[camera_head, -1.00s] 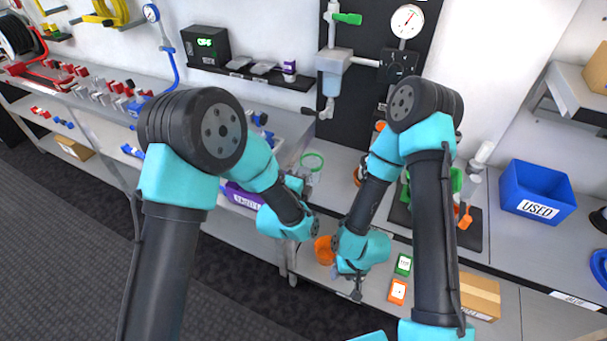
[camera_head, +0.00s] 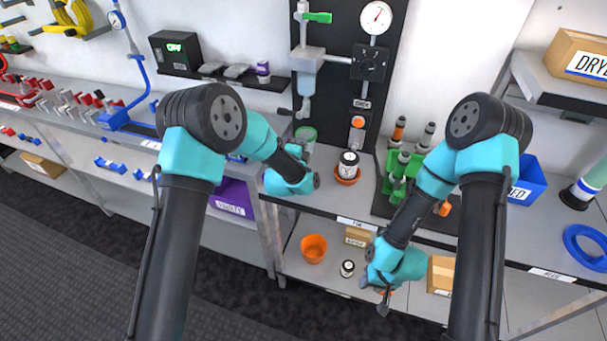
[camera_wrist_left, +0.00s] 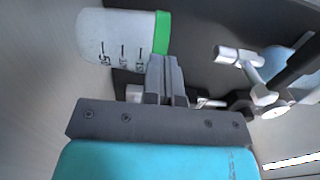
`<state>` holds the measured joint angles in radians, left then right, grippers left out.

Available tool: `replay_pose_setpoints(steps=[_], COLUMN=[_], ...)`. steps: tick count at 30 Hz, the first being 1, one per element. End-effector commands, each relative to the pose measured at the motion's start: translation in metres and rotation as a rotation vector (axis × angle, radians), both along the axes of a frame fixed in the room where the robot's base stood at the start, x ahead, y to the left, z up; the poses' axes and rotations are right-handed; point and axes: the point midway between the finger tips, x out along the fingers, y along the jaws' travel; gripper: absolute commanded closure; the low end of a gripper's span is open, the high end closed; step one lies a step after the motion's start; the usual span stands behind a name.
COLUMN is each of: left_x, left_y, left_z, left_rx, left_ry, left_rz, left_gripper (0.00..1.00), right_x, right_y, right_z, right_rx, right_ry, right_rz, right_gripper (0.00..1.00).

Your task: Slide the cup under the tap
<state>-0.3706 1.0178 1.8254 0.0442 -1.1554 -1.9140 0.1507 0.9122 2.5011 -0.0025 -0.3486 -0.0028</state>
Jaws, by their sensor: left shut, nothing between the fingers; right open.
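The cup (camera_head: 306,134), clear with a green rim, stands on the bench at the foot of the black panel. In the left wrist view it (camera_wrist_left: 115,38) shows large, with dark graduation marks. The tap's spout (camera_head: 303,106) hangs from the grey unit on the panel, just above the cup in the head view; exact alignment cannot be told. My left gripper (camera_head: 304,152) is shut and empty, right beside the cup; in the wrist view its fingers (camera_wrist_left: 165,66) reach the green rim, and contact is unclear. My right gripper (camera_head: 383,300) is open, low in front of the bench.
A black-and-white jar in an orange dish (camera_head: 347,168) stands right of the cup. A green rack (camera_head: 400,170) holds bottles further right. An orange bowl (camera_head: 314,248) and a small jar (camera_head: 347,268) are on the lower shelf. A blue bin (camera_head: 528,182) stands at right.

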Motion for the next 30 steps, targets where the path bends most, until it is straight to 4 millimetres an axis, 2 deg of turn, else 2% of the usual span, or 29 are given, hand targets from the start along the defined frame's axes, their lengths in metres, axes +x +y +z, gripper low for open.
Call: replay_pose_setpoints(steps=[3, 17, 23, 30], left_x=[0.006, 0.002, -0.017, -0.056], left_y=[0.007, 0.007, 0.008, 0.017], left_z=[0.000, 0.000, 0.000, 0.000], left_rx=[0.000, 0.000, 0.001, 0.001], left_ry=[0.001, 0.001, 0.002, 0.003], left_rz=[0.013, 0.010, 0.001, -0.006], left_gripper=[1.00, 1.00, 1.00, 1.00], right_x=[0.000, 0.000, 0.000, 0.000], right_y=[0.000, 0.000, 0.000, 0.000], right_z=[0.000, 0.000, 0.000, 0.000], right_rx=[0.000, 0.000, 0.000, 0.000], right_ry=[0.000, 0.000, 0.000, 0.000], right_rz=[0.001, 0.001, 0.001, 0.000], right_gripper=[0.57, 0.57, 0.57, 0.57])
